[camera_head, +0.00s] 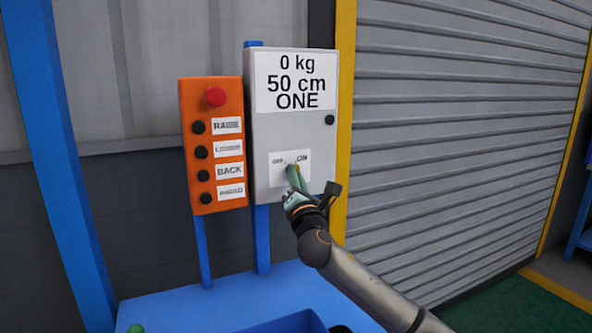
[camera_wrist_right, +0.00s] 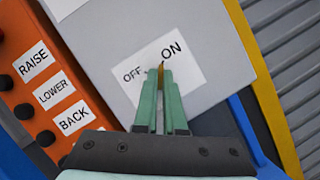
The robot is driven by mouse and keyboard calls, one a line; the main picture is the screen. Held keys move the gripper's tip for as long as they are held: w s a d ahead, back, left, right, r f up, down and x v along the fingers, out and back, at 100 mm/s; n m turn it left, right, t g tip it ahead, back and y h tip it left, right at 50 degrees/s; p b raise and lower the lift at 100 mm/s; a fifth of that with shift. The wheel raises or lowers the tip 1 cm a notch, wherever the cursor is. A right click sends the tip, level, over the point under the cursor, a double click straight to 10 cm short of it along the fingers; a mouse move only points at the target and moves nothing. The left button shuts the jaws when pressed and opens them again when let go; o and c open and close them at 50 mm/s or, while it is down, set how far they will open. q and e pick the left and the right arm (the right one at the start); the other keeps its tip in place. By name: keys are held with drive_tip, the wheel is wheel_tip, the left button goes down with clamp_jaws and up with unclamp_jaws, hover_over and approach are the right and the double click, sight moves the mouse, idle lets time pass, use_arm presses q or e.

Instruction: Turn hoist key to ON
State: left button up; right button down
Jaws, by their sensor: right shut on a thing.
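The hoist key shows in the right wrist view as a small brown-orange piece (camera_wrist_right: 161,73) at the tips of my right gripper, on the white OFF/ON label (camera_wrist_right: 187,66). Its thin dark tip points up, between the words OFF and ON and close to ON. The label is on the lower part of the grey control box (camera_head: 262,135). My right gripper (camera_head: 293,172) has green fingers, shut on the key; it also shows in the right wrist view (camera_wrist_right: 160,78). The fingers hide most of the key in the head view. My left gripper is not in view.
An orange button panel (camera_head: 212,142) with a red knob (camera_head: 216,96) and several black buttons stands left of the box. A yellow post (camera_head: 343,120) and a grey shutter (camera_head: 460,130) are to the right. A blue surface (camera_head: 230,300) lies below.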

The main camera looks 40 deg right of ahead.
drive_tip(key=shift+r+m+g+p, duration=0.1)
drive_tip(key=shift+m+g+p, duration=0.3)
drive_tip(key=shift+m, duration=0.4)
drive_tip(key=shift+m+h, duration=0.3)
drive_tip(key=c, duration=1)
unclamp_jaws()
drive_tip(key=b+v, duration=0.1)
drive_tip(key=v, duration=1.1)
drive_tip(key=shift+s+a, duration=0.2)
drive_tip(key=shift+a, duration=0.05)
